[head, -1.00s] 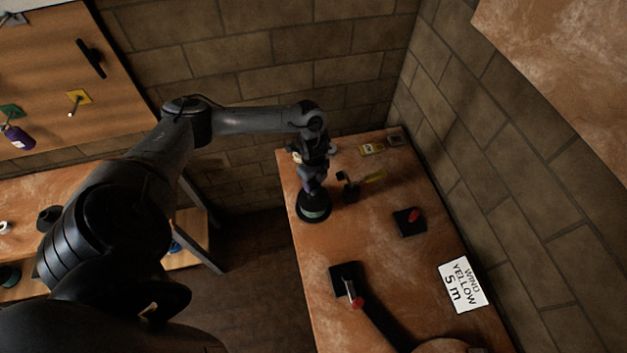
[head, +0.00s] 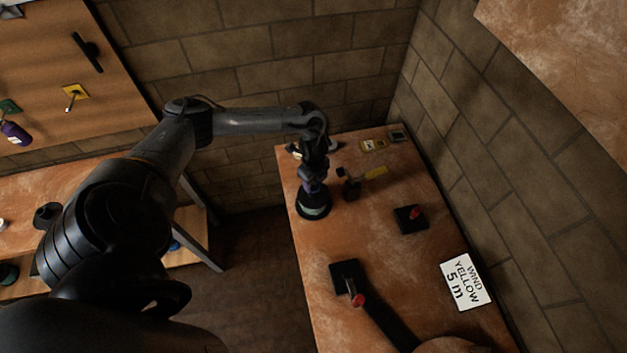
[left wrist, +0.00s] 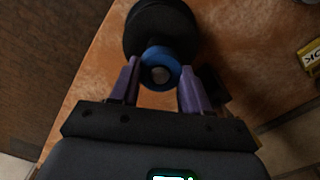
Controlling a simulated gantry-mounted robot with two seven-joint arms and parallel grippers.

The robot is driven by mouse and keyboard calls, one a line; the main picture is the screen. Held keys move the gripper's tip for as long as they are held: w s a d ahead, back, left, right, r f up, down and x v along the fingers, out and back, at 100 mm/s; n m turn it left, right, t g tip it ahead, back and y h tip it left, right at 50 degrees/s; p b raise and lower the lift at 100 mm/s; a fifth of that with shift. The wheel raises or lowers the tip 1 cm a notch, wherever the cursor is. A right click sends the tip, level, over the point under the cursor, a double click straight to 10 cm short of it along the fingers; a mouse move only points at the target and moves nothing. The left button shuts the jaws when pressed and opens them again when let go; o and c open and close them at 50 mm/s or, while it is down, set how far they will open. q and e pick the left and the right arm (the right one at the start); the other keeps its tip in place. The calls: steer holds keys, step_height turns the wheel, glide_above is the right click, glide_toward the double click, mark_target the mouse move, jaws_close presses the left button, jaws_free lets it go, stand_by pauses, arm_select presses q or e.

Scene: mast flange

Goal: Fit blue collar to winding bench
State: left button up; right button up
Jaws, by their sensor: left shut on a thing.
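My left gripper (head: 312,186) points down over the wooden bench (head: 300,262) at the right, just above a black round fixture (head: 314,208). In the left wrist view, its two purple fingers (left wrist: 160,82) are closed on the sides of a blue collar (left wrist: 160,55). A grey round end shows within the collar's ring. The black fixture (left wrist: 160,22) lies directly beyond the collar. I cannot tell whether the collar touches or surrounds any part of it. The fingers and wrist hide the collar in the head view. My right gripper is not in view.
A sign (head: 467,282) reads "WIND YELLOW 5 m". A brick wall borders the bench.

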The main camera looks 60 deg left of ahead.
arm_select(q)
steer(key=shift+f+b, duration=0.4)
steer(key=shift+f, duration=0.25)
steer(key=o, duration=1.1)
steer(key=shift+r, duration=0.15)
step_height(320, 180, up, 10)
steer(key=shift+f, duration=0.15)
steer(key=shift+r+p, duration=0.4)
steer(key=shift+r, duration=0.05)
steer(key=shift+s, duration=0.1)
